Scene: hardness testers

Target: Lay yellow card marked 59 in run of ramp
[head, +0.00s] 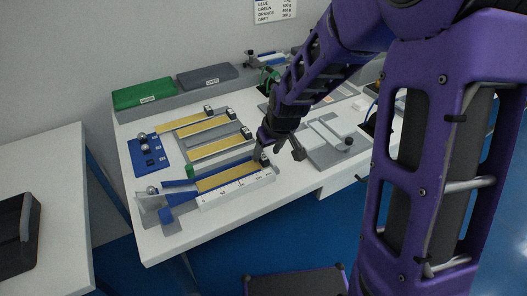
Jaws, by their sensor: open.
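A yellow card (225,178) lies in the run of the ramp (238,188), which has a white scale along its front side. A small dark block with a pale face (263,160) stands at the card's right end. More yellow cards (183,124) lie in grey slots behind, with similar dark blocks at their right ends. The numbers are too small to read, so I cannot tell which card is 59. My gripper (281,152) is open and points down at the ramp's right end. I cannot tell whether it touches the block, and no card shows between its fingers.
A blue block with steel balls (149,154) stands left of the cards. Green (143,93) and grey (207,75) cases sit at the back. A grey plate with a fixture (331,143) lies right of my gripper.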

